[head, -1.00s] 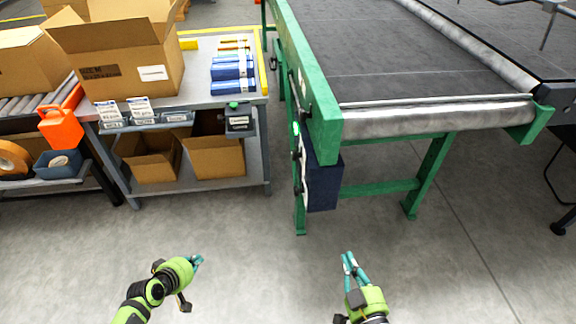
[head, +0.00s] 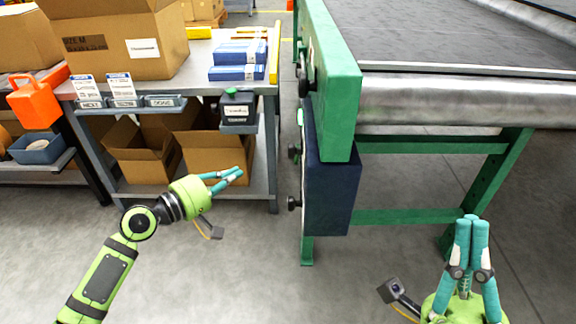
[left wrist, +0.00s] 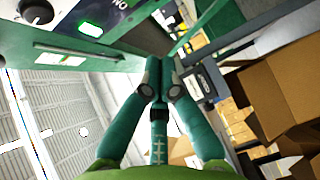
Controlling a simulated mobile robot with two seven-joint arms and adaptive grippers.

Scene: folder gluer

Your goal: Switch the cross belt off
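The cross belt (head: 440,42) is a dark conveyor with a green frame (head: 335,90) and a metal end roller. A dark blue box (head: 331,190) hangs on its left side. Black knobs (head: 293,203) stick out from the box's left face, which is seen edge-on. In the left wrist view, a black knob (left wrist: 37,11) and part of a lettered panel show at the top left. My left gripper (head: 240,174) is shut and empty, left of the box and apart from it. My right gripper (head: 471,218) is shut and empty, in front of the belt's end.
A grey packing bench (head: 270,100) with open cartons (head: 120,40), blue packs (head: 237,72) and label holders stands at the left. A small dark box with a green top (head: 238,108) hangs on its front corner. A floor gap lies between bench and belt.

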